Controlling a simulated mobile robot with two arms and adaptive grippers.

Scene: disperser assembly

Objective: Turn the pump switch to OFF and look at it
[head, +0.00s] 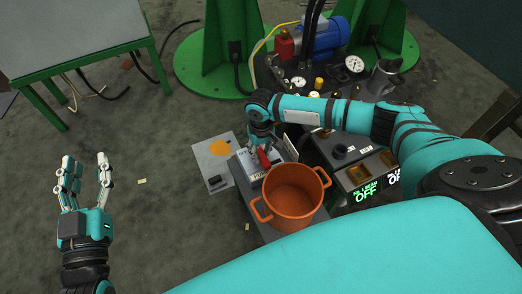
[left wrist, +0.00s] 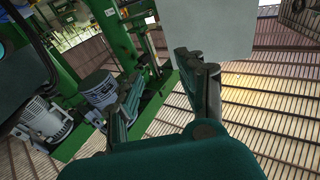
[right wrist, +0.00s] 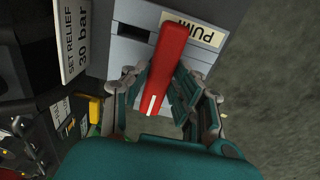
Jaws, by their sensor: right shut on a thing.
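The pump switch has a red lever (right wrist: 170,60), seen large in the right wrist view, on a light grey panel beside an upside-down label reading PUMP (right wrist: 194,29). A white mark shows near the lever's near end. In the head view the red lever (head: 264,158) is small, just behind the orange pot. My right gripper (right wrist: 168,88) has its fingers on both sides of the lever and is shut on it. Whether the lever points to ON or OFF cannot be read. My left gripper (head: 86,172) is open and empty over the floor at left.
An orange pot (head: 292,192) stands close in front of the switch. A control box with lit OFF displays (head: 394,181) is right of it. A SET RELIEF 30 bar sign (right wrist: 73,40) stands left of the lever. A green-framed table (head: 75,35) is at back left.

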